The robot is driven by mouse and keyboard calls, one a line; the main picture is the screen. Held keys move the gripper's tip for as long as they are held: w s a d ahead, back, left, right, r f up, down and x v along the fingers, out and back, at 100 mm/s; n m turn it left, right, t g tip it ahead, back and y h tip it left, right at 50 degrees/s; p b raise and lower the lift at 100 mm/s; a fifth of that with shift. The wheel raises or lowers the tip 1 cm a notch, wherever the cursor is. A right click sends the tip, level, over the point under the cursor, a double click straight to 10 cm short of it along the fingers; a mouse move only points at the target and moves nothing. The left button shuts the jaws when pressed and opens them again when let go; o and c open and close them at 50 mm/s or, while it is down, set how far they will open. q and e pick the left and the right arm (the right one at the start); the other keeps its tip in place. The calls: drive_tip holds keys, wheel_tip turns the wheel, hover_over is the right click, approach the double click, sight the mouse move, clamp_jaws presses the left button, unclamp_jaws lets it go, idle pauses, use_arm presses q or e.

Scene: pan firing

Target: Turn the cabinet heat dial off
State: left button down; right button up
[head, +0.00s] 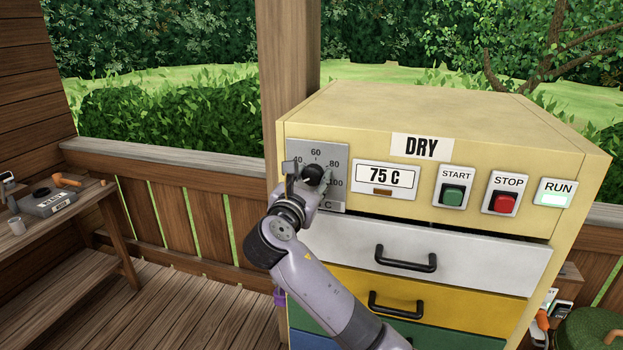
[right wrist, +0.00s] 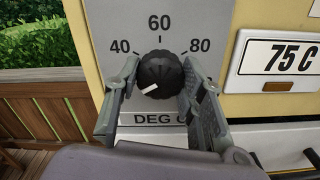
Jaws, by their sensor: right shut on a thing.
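The heat dial is a round black knob (head: 313,174) on a grey scale plate (head: 333,153) at the left of the yellow cabinet's front. In the right wrist view the knob (right wrist: 160,70) sits under the marks 40, 60 and 80, with its white mark at the lower left of its face. My right gripper (head: 309,180) is shut on the knob, one finger on each side, as the right wrist view (right wrist: 160,95) also shows. The fingers hide part of the scale. My left gripper is not in view.
The cabinet front (head: 395,207) also carries a "75 C" display (head: 389,180), a green START button (head: 453,195), a red STOP button (head: 503,203) and a pale-lit RUN lamp (head: 553,198). Handled drawers lie below. A wooden bench (head: 75,205) with tools stands far left.

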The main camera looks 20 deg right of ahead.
drive_tip(key=shift+f, duration=0.4)
drive_tip(key=o, duration=0.8)
drive_tip(key=shift+a, duration=0.1)
drive_tip(key=o, duration=0.3)
drive_tip(key=shift+s+r, duration=0.1)
drive_tip(key=shift+r, duration=0.2)
drive_tip(key=shift+o, duration=0.2)
drive_tip(key=v, duration=1.2)
drive_tip(key=shift+f, duration=0.1)
